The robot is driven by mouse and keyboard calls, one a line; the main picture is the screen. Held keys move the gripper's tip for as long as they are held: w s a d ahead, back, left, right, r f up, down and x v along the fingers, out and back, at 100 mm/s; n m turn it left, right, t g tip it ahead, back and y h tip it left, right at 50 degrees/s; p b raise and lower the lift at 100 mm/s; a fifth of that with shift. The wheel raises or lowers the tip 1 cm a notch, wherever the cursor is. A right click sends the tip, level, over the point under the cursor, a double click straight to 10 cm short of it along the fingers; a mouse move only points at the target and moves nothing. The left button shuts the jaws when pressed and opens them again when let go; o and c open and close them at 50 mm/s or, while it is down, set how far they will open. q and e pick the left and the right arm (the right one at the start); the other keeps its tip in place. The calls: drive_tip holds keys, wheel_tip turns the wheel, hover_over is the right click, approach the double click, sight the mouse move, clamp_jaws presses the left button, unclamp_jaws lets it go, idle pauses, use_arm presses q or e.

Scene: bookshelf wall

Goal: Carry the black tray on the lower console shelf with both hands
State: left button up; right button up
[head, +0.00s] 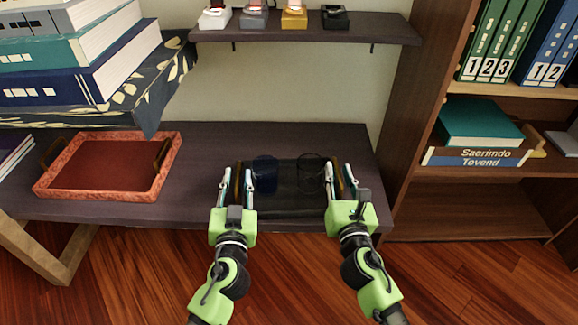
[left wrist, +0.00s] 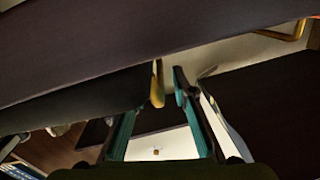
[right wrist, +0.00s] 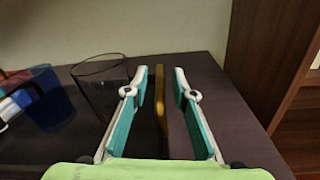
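The black tray (head: 283,207) lies on the lower console shelf. A dark blue cup (head: 265,173) and a clear dark glass (head: 310,173) stand on it. My left gripper (head: 238,180) is at the tray's left end, its fingers apart around the brownish handle, which also shows in the left wrist view (left wrist: 157,88). My right gripper (head: 341,178) is at the right end. In the right wrist view the right handle (right wrist: 160,100) stands between its open fingers with a gap on both sides. The left gripper's contact with its handle is partly hidden.
A red tray (head: 107,188) with handles sits further left on the shelf (head: 207,150). Large books (head: 70,60) stack at the upper left. A small upper shelf (head: 300,33) holds watches on stands. A wooden bookcase (head: 405,120) stands close on the right.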

drive_tip(key=shift+s, duration=0.1)
use_arm(q)
drive_tip(key=s, duration=0.9)
drive_tip(key=shift+s+d, duration=0.2)
drive_tip(key=shift+d, duration=0.2)
use_arm(e)
drive_tip(key=s+d, duration=0.1)
drive_tip(key=s, duration=1)
drive_tip(key=shift+s, duration=0.4)
